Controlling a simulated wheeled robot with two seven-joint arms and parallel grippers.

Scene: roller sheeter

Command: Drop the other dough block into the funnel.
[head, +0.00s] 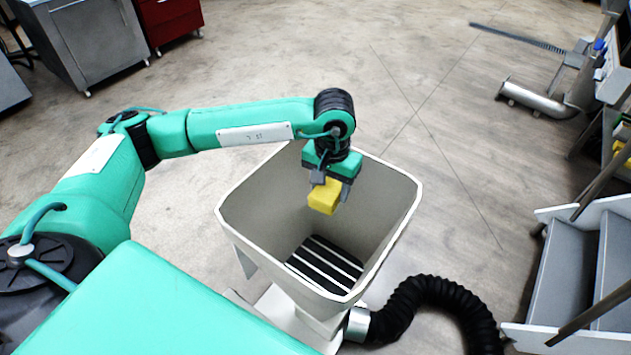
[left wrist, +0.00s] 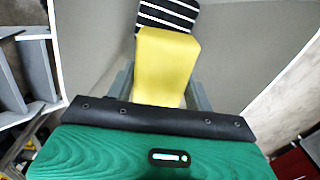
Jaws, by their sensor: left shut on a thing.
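A yellow dough block (head: 324,196) is held in my left gripper (head: 331,188), whose fingers are shut on its sides. The gripper points down over the open mouth of the white funnel (head: 255,238). In the left wrist view the dough block (left wrist: 166,65) sits between the two fingers (left wrist: 160,88), with the funnel's inner wall (left wrist: 235,50) around it. Dark and white striped rollers (left wrist: 165,15) show at the funnel bottom beyond the block. They also show in the head view (head: 325,264). My right gripper is not in view.
A black corrugated hose (head: 430,295) runs right from the funnel's base. Grey steps (head: 580,265) stand at the right edge. A grey cabinet (head: 80,40) and a red cabinet (head: 168,18) stand at the back left. The floor behind the funnel is clear.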

